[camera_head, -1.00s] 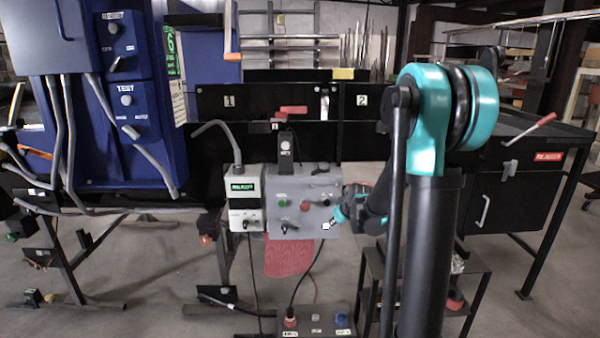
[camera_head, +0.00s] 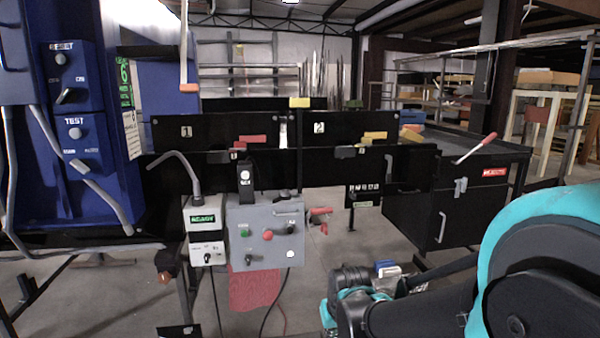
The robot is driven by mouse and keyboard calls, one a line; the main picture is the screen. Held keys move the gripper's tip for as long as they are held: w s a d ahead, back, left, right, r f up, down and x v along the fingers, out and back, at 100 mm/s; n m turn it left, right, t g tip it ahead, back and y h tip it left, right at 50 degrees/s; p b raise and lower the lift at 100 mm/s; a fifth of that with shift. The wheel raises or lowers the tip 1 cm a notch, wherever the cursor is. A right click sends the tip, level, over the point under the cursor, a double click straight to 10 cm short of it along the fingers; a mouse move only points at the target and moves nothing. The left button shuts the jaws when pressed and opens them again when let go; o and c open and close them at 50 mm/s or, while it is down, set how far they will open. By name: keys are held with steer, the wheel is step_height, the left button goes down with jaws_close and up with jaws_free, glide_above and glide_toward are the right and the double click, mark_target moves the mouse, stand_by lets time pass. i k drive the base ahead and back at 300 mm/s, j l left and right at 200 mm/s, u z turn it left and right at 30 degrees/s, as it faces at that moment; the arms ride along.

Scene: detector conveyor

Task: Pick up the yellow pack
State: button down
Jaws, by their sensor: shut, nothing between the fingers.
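Several yellow pieces are in view and I cannot tell for sure which is the yellow pack. A small yellow block (camera_head: 300,102) sits upright on the top edge of the black conveyor. A flatter yellow piece (camera_head: 374,136) lies at the section marked 2, and an orange-yellow piece (camera_head: 412,134) is just right of it. My gripper (camera_head: 360,280) is low in the picture, in front of and below the conveyor, well apart from all of them. It looks shut and empty; its fingers are small and partly hidden by my arm.
The black conveyor (camera_head: 215,131) runs across the middle, with a red piece (camera_head: 252,139) at section 1. A grey control box (camera_head: 266,232) and a READY unit (camera_head: 204,232) stand in front. A blue cabinet (camera_head: 95,170) is left, a black rejects bench (camera_head: 415,215) right.

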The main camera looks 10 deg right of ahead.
mark_target(405, 132)
steer(key=l+u, duration=0.25)
steer(key=l, duration=1.15)
steer(key=l+u, duration=0.2)
steer(key=l, duration=1.15)
steer(key=l+u, duration=0.1)
steer(key=l, duration=0.35)
steer(key=k+l+u, duration=0.15)
steer(key=l, duration=0.3)
steer(key=l+u, duration=0.1)
steer(key=l, duration=0.4)
steer(key=k+l+u, duration=0.1)
steer(key=l, duration=0.35)
steer(key=k+l+u, duration=0.1)
steer(key=l, duration=0.3)
steer(key=k+l+u, duration=0.15)
steer(key=l, duration=0.3)
